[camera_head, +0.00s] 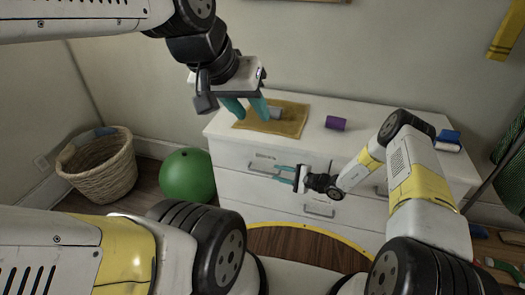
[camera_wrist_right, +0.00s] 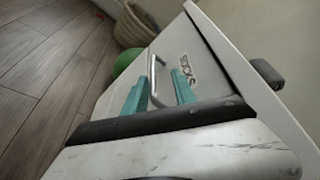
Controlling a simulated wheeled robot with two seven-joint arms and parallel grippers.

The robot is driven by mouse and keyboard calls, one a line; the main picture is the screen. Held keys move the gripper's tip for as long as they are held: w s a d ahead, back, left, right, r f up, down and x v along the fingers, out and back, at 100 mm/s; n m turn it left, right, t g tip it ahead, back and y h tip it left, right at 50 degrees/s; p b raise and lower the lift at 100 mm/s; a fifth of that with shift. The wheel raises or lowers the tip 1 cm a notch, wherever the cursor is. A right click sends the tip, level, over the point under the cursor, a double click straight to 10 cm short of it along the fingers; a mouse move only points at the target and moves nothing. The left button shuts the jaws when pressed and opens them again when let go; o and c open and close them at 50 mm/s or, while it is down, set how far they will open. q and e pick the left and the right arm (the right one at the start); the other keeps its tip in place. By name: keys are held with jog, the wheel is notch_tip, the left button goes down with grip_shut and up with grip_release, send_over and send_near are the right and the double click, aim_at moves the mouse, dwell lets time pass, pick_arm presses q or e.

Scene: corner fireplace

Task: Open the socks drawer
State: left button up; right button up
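The white dresser (camera_head: 225,122) has drawers with metal bar handles. The socks drawer (camera_head: 235,154), at upper left, looks closed; its label reads "SOCKS" in the right wrist view (camera_wrist_right: 187,75). My right gripper (camera_head: 277,174) is in front of this drawer, fingers apart, just right of its handle (camera_head: 258,169). In the right wrist view the handle (camera_wrist_right: 153,72) appears between the two teal fingers; I cannot tell whether they touch it. My left gripper (camera_head: 246,108) is open and empty above the dresser top's left side.
A yellow-brown mat (camera_head: 291,122) with a grey object, a purple cylinder (camera_head: 335,123) and a blue-and-white item (camera_head: 447,141) lie on the dresser. A green ball (camera_head: 187,176) and a wicker basket (camera_head: 97,168) stand on the floor to its left.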

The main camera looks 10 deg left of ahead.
aim_at(262, 172)
jog(key=shift+m+t, duration=0.3)
jog(key=x, duration=0.3)
jog(key=f+x, duration=0.1)
jog(key=x, duration=0.2)
jog(key=f+x, duration=0.1)
jog(key=x, duration=0.2)
jog(key=shift+s+f, duration=0.1)
jog(key=shift+s, duration=0.1)
jog(key=shift+c, duration=0.3)
grip_shut()
dwell(0.6)
